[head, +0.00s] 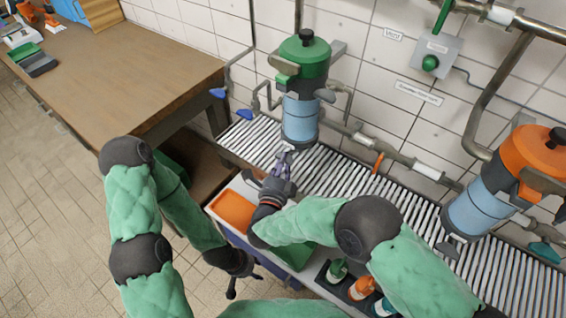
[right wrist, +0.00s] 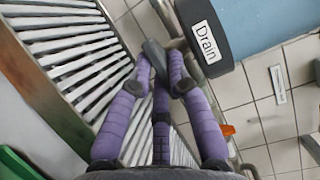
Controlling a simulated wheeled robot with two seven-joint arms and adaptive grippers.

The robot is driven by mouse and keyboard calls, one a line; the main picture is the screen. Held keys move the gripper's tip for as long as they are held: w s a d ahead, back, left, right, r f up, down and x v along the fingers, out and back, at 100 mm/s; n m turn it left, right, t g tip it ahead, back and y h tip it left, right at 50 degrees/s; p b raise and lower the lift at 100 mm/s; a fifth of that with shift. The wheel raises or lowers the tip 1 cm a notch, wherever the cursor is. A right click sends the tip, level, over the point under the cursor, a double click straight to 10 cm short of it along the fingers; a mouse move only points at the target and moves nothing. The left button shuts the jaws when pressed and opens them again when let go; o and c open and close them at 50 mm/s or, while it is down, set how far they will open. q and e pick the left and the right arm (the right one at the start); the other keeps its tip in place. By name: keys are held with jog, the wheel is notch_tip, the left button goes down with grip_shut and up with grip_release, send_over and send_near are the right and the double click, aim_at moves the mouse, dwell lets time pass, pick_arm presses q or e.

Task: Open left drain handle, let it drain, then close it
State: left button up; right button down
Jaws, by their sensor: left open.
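The left vessel (head: 300,118) has a green top and a blue body and stands on the slatted rack. Its drain handle (right wrist: 155,55) is a grey lever beside the dark part with the "Drain" label (right wrist: 207,42). In the head view the handle (head: 286,147) shows as a small light piece at the vessel's foot. My right gripper (head: 277,178) is there, its purple fingers (right wrist: 160,85) closed in around the lever; the exact contact is partly hidden. My left gripper (head: 238,277) hangs low over the floor, open and empty, away from the vessel.
The slatted rack (head: 350,180) runs along the tiled wall. A second vessel with an orange top (head: 530,165) stands at right. An orange pipe lever (head: 378,163) is behind the rack. Bottles (head: 361,288) stand in front. A brown table (head: 110,75) is at left.

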jog(key=shift+r+n+g+h+p, duration=0.15)
jog(key=shift+n+g+h+p, duration=0.75)
jog(key=shift+n+p, duration=1.75)
jog(key=shift+r+n+g+h+p, duration=0.1)
jog(key=shift+n+g+h+p, duration=0.25)
jog(key=shift+n+g+p, duration=2.1)
jog(key=shift+r+n+g+h+p, duration=0.15)
jog(key=shift+n+h+p, duration=0.5)
jog(key=shift+n+p, duration=2.1)
jog(key=shift+m+p, duration=0.95)
jog(key=shift+p, duration=0.25)
jog(key=c, duration=1.2)
grip_release()
jog(key=shift+r, duration=0.15)
